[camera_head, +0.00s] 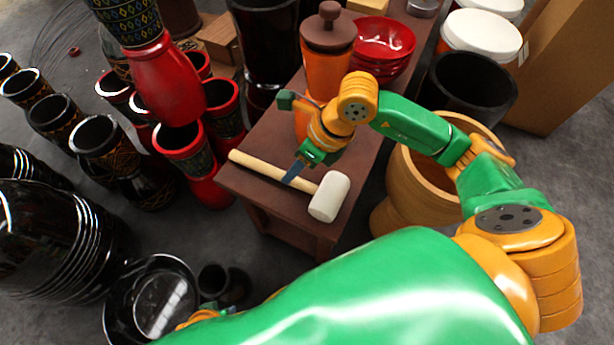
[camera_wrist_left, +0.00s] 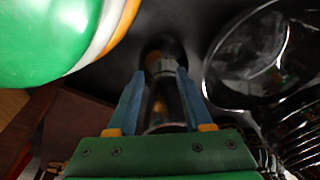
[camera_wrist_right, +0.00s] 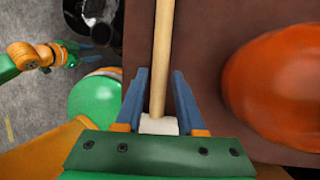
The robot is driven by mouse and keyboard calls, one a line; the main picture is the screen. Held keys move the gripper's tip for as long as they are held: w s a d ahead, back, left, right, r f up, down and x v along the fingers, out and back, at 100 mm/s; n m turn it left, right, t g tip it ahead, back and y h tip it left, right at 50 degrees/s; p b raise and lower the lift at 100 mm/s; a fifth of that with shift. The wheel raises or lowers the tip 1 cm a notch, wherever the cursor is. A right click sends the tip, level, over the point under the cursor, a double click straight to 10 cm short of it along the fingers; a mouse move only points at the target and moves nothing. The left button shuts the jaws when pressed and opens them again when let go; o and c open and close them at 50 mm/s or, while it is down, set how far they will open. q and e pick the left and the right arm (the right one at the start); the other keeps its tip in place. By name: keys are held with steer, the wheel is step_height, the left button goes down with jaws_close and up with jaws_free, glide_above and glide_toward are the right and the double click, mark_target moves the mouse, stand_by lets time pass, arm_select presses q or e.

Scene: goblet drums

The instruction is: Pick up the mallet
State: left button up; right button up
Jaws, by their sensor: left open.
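The mallet has a pale wooden handle (camera_head: 275,172) and a white head (camera_head: 330,196). It lies across the front of the brown wooden table (camera_head: 245,184), with its head at the front right edge. My right gripper (camera_head: 292,172) is over the handle, near the head. In the right wrist view, the fingers of my right gripper (camera_wrist_right: 160,75) are apart, one each side of the handle (camera_wrist_right: 162,45), with gaps showing. The head (camera_wrist_right: 158,126) is partly hidden by the gripper body. My left gripper (camera_wrist_left: 160,80) is open, low by small black drums, and holds nothing visible.
An orange lidded vessel (camera_head: 327,70) and red bowls (camera_head: 385,40) stand further back on the table. Red and black goblet drums (camera_head: 182,150) crowd the left. A wooden drum (camera_head: 400,200) stands right of the table. A black shiny basin (camera_head: 150,300) is at lower left.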

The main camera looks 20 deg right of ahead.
steer(key=x, duration=0.3)
steer(key=shift+w+a+f+b, duration=0.1)
steer(key=shift+f+b, duration=0.05)
steer(key=shift+b, duration=0.15)
arm_select(q)
steer(key=shift+w+d+r, duration=0.15)
steer(key=shift+w+r, duration=0.55)
steer(key=shift+r, duration=0.15)
arm_select(e)
jaws_close()
step_height(320, 180, up, 4)
steer(key=p, duration=0.3)
steer(key=shift+f, duration=0.1)
arm_select(q)
steer(key=s+a+p, duration=0.5)
steer(key=s+p, duration=0.1)
steer(key=s, duration=0.2)
steer(key=s+d+r+g+p, duration=0.1)
steer(key=s+d+r+p, duration=0.2)
steer(key=r+p, duration=0.5)
steer(key=shift+s+r+p, duration=0.4)
steer(key=shift+s+p, duration=0.45)
steer(key=shift+p, duration=0.4)
arm_select(e)
steer(key=s+d+r, duration=0.2)
steer(key=s+r, duration=0.7)
steer(key=s, duration=0.5)
steer(key=shift+d+r, duration=0.15)
